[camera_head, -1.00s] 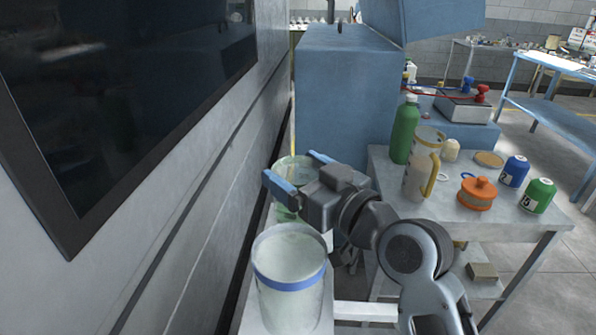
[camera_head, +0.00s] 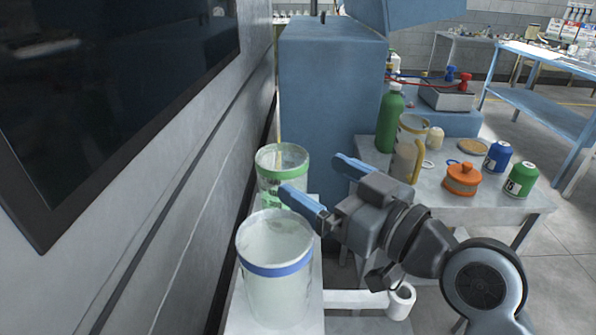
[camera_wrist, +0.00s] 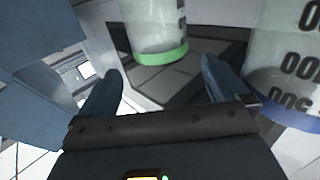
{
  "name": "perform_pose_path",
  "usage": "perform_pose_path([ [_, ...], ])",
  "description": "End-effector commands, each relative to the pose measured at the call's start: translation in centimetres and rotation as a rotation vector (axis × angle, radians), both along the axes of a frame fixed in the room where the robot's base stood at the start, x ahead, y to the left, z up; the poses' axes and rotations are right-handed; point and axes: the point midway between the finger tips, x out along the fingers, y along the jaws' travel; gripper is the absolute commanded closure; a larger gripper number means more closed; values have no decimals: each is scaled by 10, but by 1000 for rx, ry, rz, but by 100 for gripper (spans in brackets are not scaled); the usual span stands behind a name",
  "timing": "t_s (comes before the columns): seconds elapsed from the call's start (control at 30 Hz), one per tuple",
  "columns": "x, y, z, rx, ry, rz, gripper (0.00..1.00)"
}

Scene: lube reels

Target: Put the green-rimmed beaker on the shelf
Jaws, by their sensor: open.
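The green-rimmed beaker (camera_head: 268,178), clear with a green band near its top, stands upright on a narrow pale shelf (camera_head: 238,318) along the wall. In the wrist view the beaker (camera_wrist: 155,28) shows ahead of my fingers, roughly between them, with a gap. My gripper (camera_head: 312,176) is open and empty, at the beaker's right front; its near finger overlaps the beaker's lower part in the head view. A blue-banded beaker (camera_head: 275,295) stands in front of it on the same shelf and looms at the right in the wrist view (camera_wrist: 292,50).
The wall with a dark panel (camera_head: 110,90) runs close on the left. A blue cabinet (camera_head: 330,110) stands behind. A table (camera_head: 480,208) at right holds a green bottle (camera_head: 390,120), a jug (camera_head: 403,163), an orange pot (camera_head: 462,180) and cans. The floor at far right is clear.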

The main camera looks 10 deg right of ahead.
Motion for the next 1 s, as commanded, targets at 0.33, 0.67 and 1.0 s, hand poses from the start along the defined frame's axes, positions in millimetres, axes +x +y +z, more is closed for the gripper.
perform_pose_path([
  [0.33, -27, -18, 0, 1, 1, 0, 0],
  [0.67, -31, -21, -7, 5, 14, -14, 0],
  [1.0, -91, -61, -97, 48, 164, -256, 0],
])
